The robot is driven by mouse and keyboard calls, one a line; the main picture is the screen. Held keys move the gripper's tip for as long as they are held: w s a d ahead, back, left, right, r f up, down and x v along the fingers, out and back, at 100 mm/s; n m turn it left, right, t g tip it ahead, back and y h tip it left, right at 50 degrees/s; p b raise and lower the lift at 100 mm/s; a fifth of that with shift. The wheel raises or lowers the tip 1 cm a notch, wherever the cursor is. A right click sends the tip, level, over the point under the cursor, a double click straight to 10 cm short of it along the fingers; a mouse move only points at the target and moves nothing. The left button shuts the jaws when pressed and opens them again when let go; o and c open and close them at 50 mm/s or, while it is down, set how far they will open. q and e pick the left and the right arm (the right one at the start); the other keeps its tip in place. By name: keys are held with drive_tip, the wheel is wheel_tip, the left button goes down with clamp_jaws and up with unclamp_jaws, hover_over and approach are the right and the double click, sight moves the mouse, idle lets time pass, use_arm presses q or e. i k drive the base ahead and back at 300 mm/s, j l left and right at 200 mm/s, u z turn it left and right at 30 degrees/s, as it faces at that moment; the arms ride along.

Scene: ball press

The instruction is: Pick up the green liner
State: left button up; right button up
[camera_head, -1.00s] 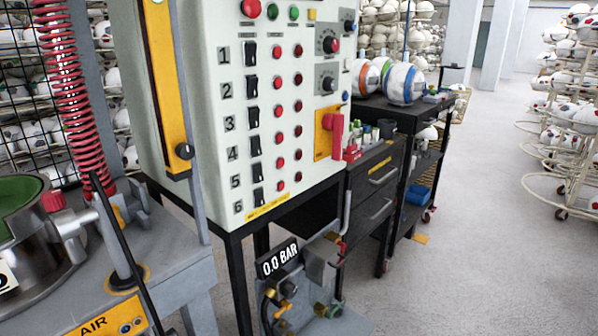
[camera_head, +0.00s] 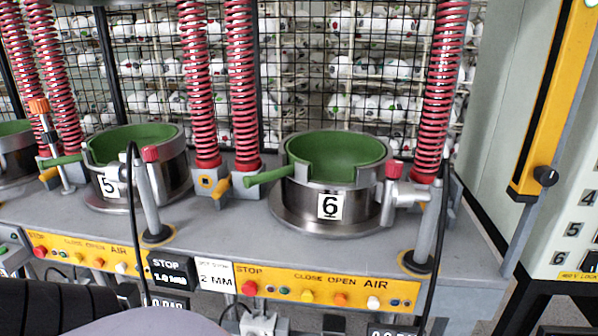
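A green liner (camera_head: 335,172) sits in the round metal mould marked 6 (camera_head: 290,205), right of the middle. A second green liner (camera_head: 130,146) sits in the mould marked 5 (camera_head: 170,178) to the left. A part of a third green liner (camera_head: 12,128) shows at the left edge. Green handles stick out to the left from the liners at 5 and 6. Neither of my grippers is in view.
The moulds stand on a grey bench (camera_head: 245,222) with yellow control strips (camera_head: 325,287) along its front. Red coil springs (camera_head: 240,85), upright posts and black hoses (camera_head: 436,240) stand around the moulds. A control cabinet (camera_head: 560,225) is at the right.

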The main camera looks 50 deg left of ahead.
sight(334, 157)
drive_tip(key=u, duration=1.65)
